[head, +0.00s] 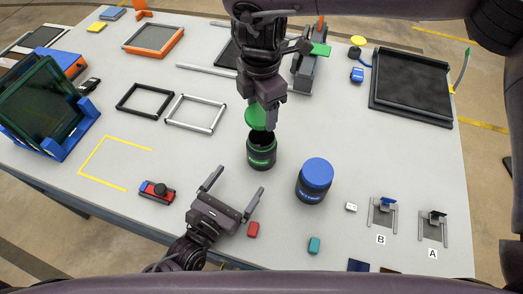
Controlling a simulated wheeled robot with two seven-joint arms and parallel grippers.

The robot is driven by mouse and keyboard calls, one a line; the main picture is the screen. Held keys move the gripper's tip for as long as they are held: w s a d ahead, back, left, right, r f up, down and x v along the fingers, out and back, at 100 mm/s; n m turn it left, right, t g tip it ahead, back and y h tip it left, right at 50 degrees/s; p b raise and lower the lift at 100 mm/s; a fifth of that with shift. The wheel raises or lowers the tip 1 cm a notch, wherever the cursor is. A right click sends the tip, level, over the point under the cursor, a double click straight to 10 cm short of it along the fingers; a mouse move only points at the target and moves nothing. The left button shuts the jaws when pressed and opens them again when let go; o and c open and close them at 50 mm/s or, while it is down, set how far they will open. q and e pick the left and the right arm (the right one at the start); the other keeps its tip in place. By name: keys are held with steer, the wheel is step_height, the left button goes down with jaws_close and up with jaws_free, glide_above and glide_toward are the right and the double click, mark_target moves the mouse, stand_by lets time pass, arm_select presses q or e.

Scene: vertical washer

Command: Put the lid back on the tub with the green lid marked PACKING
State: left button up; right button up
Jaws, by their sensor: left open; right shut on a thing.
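The black tub with a green label (262,154) stands upright on the grey table near the middle, with its dark mouth uncovered. My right gripper (264,103) is above it, shut on the green lid (256,117). The lid is tilted and sits over the far left part of the tub's mouth; I cannot tell whether it touches the rim. The label is too small to read. My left gripper (236,192) is open and empty, in front of and left of the tub, with its fingers apart.
A tub with a blue lid (317,173) stands right of the open tub. A red and blue item (158,190) is left. A black tray (411,88) is at the back right.

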mark_target(262, 149)
arm_select(q)
steer(key=x, duration=1.1)
steer(key=shift+w+d, duration=0.25)
steer(key=shift+w, duration=0.1)
arm_select(e)
steer(key=shift+w, duration=0.15)
arm_select(q)
steer(key=c, duration=1.4)
arm_select(e)
steer(key=shift+f, duration=0.1)
arm_select(q)
steer(key=shift+c, duration=0.2)
arm_select(e)
steer(key=shift+f, duration=2.45)
steer(key=shift+f, duration=0.1)
steer(key=shift+f, duration=0.8)
steer(key=shift+f, duration=0.55)
